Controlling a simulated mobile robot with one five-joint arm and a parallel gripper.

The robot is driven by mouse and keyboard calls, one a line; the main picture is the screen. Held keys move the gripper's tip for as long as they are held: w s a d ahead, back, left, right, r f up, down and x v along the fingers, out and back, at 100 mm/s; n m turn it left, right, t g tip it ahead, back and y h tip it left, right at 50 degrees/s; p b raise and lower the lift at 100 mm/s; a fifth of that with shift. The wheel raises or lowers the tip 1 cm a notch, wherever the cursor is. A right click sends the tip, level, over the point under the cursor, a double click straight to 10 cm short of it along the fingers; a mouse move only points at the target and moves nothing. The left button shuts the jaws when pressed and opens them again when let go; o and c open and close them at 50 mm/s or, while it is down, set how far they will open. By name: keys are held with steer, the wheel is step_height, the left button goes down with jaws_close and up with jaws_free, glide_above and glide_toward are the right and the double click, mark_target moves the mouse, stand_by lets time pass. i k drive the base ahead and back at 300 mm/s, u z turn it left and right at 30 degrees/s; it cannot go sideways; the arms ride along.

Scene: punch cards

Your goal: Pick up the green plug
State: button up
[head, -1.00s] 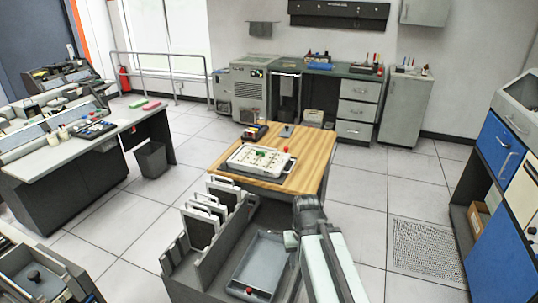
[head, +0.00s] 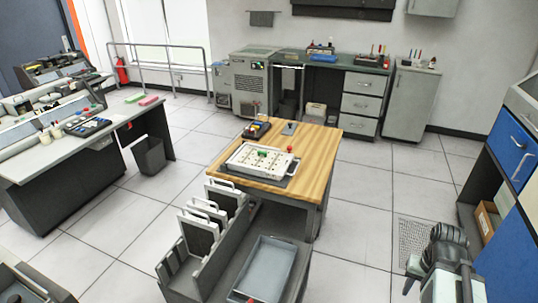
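A small green piece (head: 262,153), which looks like the green plug, is on the white panel (head: 246,162) near its back edge. The panel lies on a dark mat on the wooden table (head: 312,165). It is too small to tell how the plug is seated. My arm shows at the bottom right of the head view, well apart from the table, with a dark joint and pale links. I cannot make out my gripper's fingers.
A dark tray of small items (head: 257,131) and a grey flat item (head: 289,129) lie at the table's back. A rack of card holders (head: 203,225) and a grey bin (head: 268,268) stand in front. Blue cabinets (head: 510,150) are at right.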

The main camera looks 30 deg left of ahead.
mark_target(260, 152)
steer(key=z, duration=0.05)
steer(key=i, duration=4.7)
steer(key=u, duration=5.55)
steer(key=i, duration=1)
